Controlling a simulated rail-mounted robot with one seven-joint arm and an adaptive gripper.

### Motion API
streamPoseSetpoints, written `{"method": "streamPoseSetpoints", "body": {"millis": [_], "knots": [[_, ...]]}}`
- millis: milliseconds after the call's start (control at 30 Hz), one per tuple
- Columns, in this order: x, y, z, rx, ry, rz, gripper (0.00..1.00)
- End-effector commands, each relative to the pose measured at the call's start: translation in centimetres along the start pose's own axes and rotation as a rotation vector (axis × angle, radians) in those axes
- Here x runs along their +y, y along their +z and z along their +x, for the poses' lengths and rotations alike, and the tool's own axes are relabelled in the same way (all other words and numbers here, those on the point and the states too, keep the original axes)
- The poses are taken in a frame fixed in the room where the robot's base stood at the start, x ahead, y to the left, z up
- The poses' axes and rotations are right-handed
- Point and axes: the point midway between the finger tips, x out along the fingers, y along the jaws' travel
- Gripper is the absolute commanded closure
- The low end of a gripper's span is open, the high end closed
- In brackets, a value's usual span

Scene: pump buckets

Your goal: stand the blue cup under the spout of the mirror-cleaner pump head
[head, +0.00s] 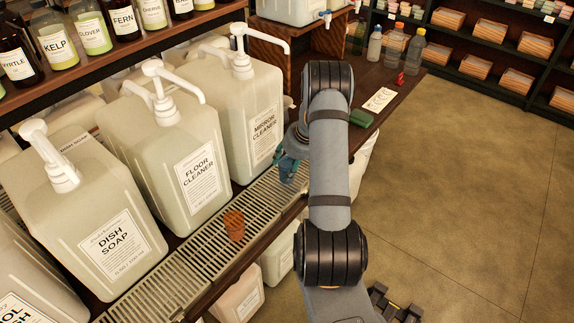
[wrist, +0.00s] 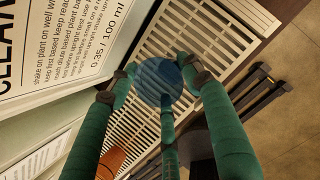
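The blue cup (wrist: 160,82) is seen from above in the wrist view, a dark see-through round between the green fingertips of my gripper (wrist: 160,75). The fingertips meet its sides. In the head view my gripper (head: 290,166) is low over the slatted drip tray, in front and to the right of the mirror-cleaner container (head: 262,118). The cup is hard to make out there among the fingers. The white mirror-cleaner pump head (head: 242,62) has its spout (head: 284,48) pointing right, high above my gripper. I cannot tell whether the cup touches the slats.
An orange cup (head: 234,225) stands on the drip tray (head: 205,250) before the floor-cleaner container (head: 178,150); it shows in the wrist view (wrist: 110,163). A dish-soap container (head: 95,215) is further left. A green block (head: 361,118) and bottles (head: 394,45) are on the wooden counter.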

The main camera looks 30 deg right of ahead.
Motion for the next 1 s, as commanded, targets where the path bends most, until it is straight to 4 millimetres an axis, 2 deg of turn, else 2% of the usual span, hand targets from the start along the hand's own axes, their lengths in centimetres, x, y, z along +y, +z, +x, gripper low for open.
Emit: {"method": "streamPoseSetpoints", "body": {"millis": [300,533,667,767,1000], "knots": [[0.0,0.0,0.0,0.0,0.0,-0.001,0.33],[0.0,0.0,-0.1,0.0,0.0,-0.001,0.33],[0.0,0.2,-0.7,-0.001,-0.001,-0.001,0.33],[-0.1,0.2,-2.2,-0.003,-0.002,0.0,0.33],[-0.1,0.3,-7.4,-0.004,-0.003,-0.001,0.33]]}}
